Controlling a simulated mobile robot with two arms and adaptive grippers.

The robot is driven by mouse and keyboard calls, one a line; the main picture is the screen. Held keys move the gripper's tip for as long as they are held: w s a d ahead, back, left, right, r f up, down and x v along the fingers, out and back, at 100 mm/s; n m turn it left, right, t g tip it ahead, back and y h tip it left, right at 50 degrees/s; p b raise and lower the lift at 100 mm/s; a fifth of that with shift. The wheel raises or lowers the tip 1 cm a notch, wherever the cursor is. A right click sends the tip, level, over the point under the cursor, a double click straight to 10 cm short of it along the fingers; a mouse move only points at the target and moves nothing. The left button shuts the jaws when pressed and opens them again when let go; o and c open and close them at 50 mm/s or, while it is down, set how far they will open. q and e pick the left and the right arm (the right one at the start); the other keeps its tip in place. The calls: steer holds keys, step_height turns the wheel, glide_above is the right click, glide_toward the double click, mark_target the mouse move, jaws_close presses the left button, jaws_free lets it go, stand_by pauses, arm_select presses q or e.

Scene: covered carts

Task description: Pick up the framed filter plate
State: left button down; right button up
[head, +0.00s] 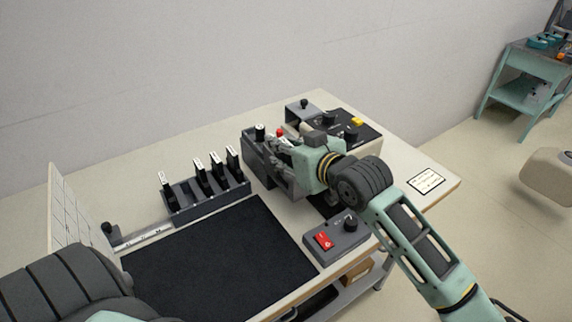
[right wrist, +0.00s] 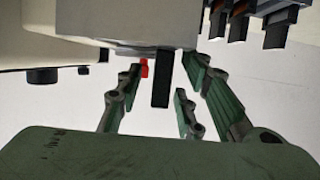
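Several black plate handles with white labels (head: 200,170) stand in a dark slotted rack (head: 205,203) in the head view. Another dark handle (head: 260,131) rises from a dark grey unit (head: 258,160) right of the rack. I cannot tell which one belongs to the framed filter plate; no frame shows clearly. My right gripper (head: 283,150) is at that grey unit, partly hidden by its own wrist. In the right wrist view its fingers (right wrist: 157,100) are apart, with a black upright bar (right wrist: 160,80) seen between them; contact is not visible. My left gripper is out of view.
A black mat (head: 215,260) covers the front of the table. A control box (head: 335,240) with a red switch stands near the front edge. A panel with knobs (head: 340,125) is behind my right arm. A labelled card (head: 426,181) lies at the right.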

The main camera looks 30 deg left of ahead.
jaws_close()
steer(key=shift+r, duration=0.2)
stand_by(0.6)
